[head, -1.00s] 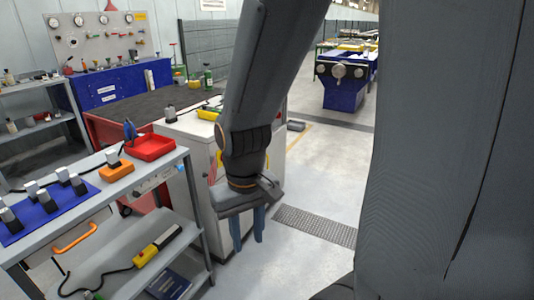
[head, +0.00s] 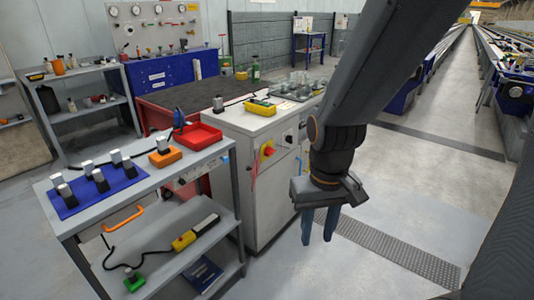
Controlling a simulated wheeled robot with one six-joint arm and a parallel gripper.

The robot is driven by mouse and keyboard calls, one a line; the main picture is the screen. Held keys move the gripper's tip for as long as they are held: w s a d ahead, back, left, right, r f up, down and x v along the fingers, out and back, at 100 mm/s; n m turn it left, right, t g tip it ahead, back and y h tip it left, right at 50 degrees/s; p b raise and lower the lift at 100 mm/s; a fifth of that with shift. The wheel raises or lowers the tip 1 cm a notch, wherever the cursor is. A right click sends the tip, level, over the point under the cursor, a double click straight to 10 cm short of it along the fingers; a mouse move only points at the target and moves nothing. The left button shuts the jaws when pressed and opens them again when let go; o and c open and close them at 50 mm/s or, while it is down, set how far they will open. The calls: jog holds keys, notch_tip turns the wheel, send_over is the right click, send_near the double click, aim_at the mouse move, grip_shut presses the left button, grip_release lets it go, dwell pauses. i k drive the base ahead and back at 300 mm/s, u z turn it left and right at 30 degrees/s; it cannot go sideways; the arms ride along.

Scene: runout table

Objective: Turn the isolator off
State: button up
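A red rotary switch on a yellow plate, which looks like the isolator (head: 267,150), is on the front face of the white cabinet (head: 262,200). Its exact handle angle is too small to tell. My gripper (head: 317,238) hangs in front and to the right of the cabinet, with its blue fingers pointing down. The fingers are apart with nothing between them. It is lower than the switch in the picture and clear of it.
A black knob (head: 288,139) is beside the switch. A grey trolley (head: 90,222) with a red tray (head: 197,136) stands left of the cabinet. A yellow pendant (head: 260,107) lies on the cabinet top. Open floor lies right, with a floor grating (head: 390,250).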

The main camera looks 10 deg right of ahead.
aim_at(268, 151)
jog(key=u, duration=0.55)
jog(key=k, duration=1.3)
jog(key=u, duration=0.1)
jog(key=i, duration=0.4)
jog(key=z, duration=0.8)
jog(key=i, duration=1.15)
jog(key=u, duration=0.3)
